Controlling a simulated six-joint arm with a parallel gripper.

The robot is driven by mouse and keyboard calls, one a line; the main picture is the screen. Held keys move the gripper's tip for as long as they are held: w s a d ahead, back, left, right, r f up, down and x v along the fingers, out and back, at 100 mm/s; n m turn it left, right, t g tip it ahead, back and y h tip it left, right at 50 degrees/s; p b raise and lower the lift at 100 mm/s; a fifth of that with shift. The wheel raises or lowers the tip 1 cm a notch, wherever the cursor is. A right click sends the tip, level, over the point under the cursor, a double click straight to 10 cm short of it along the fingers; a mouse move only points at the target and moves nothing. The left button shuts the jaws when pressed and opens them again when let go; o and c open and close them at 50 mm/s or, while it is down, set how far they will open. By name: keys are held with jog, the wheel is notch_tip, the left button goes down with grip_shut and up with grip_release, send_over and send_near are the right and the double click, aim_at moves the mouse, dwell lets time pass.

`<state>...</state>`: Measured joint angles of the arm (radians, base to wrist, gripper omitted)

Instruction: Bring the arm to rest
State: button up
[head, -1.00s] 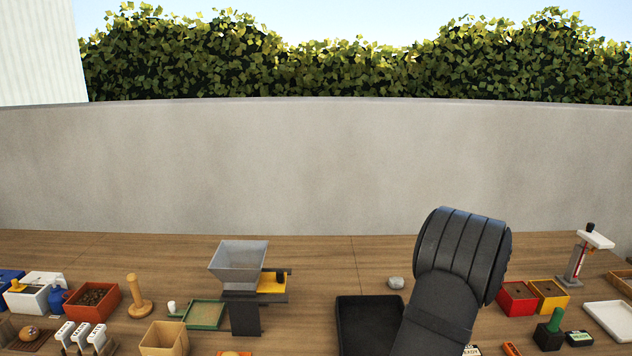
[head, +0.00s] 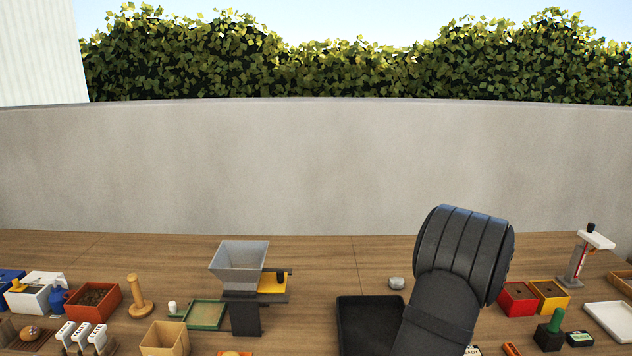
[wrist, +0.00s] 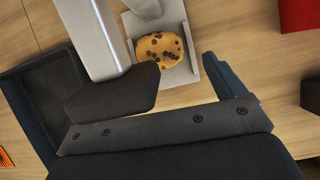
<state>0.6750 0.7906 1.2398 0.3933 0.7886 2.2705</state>
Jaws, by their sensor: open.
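My arm (head: 463,255) rises at the right of centre in the head view, its dark ribbed joint in front of the table; my gripper is hidden there. In the wrist view my gripper (wrist: 180,80) is open, with dark parts on both sides of the gap. A light grey bar (wrist: 90,35) crosses the upper left of the wrist view.
A black tray (head: 345,312) lies left of my arm, with a grey stone-like lump (head: 396,283) behind it. A grey hopper (head: 239,262) stands farther left. Red (head: 517,301) and yellow (head: 550,300) boxes stand right of the arm. The table's back strip is mostly clear.

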jog(key=v, duration=1.4)
jog(key=x, duration=1.7)
jog(key=shift+f, duration=0.25)
jog(key=s+r, duration=0.5)
jog(key=s, duration=0.6)
jog(key=s+a+r+n+g, duration=0.1)
jog(key=s+a+n+g, duration=0.1)
jog(key=a+n, duration=0.5)
jog(key=s+a+r+n+g, duration=0.2)
jog(key=s+a+n+g, duration=0.1)
jog(key=s+a+n, duration=0.2)
jog(key=shift+s+a+r+n+y, duration=0.3)
jog(key=shift+a+n, duration=0.65)
jog(key=shift+n, duration=0.85)
